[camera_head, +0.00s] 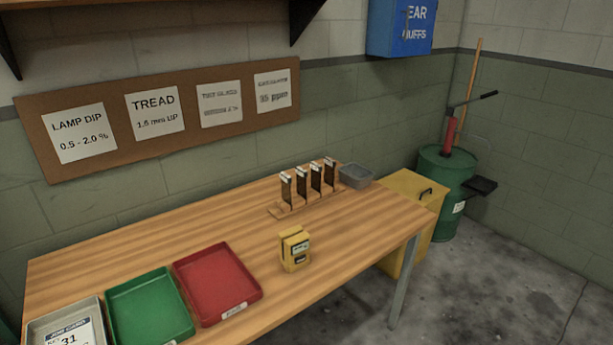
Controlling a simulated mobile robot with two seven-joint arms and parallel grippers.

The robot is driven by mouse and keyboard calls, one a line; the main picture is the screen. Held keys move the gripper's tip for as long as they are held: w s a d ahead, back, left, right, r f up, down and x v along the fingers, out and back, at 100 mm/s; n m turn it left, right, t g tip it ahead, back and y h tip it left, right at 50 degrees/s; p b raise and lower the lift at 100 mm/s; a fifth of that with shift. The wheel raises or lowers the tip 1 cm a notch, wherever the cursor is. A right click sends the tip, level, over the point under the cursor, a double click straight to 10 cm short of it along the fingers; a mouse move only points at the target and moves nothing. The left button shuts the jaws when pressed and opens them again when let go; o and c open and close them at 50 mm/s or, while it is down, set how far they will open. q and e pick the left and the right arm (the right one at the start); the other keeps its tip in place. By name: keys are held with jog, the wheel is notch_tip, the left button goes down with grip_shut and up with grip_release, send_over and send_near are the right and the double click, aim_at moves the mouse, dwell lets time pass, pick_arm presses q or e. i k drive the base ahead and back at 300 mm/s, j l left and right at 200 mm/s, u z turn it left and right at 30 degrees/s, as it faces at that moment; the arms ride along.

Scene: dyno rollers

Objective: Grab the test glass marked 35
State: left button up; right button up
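Several dark, upright test glasses (315,180) with pale tops stand in a row in a wooden rack (283,211) at the back right of the wooden table. Their markings are too small to read, so I cannot tell which one is marked 35. Neither of my grippers is in view.
A yellow device (295,248) stands on the table (225,232) in front of the rack. A grey bin (356,176) is right of the rack. Red (217,282), green (150,308) and grey (36,322) trays lie front left. The tabletop behind the trays is clear.

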aim_at(301, 175)
jog(key=i+l+u, duration=0.1)
jog(key=l, duration=0.25)
jog(key=i+l, duration=0.35)
jog(key=i+l+u, duration=0.15)
jog(key=l, duration=0.2)
jog(key=i+l, duration=0.2)
jog(key=l, duration=0.2)
jog(key=i+l+u, duration=0.15)
jog(key=l, duration=0.2)
jog(key=i+l, duration=0.25)
jog(key=l, duration=0.15)
jog(key=i+l+u, duration=0.15)
jog(key=l, duration=0.25)
jog(key=i+l, duration=0.15)
jog(key=l, duration=0.3)
jog(key=u, duration=0.05)
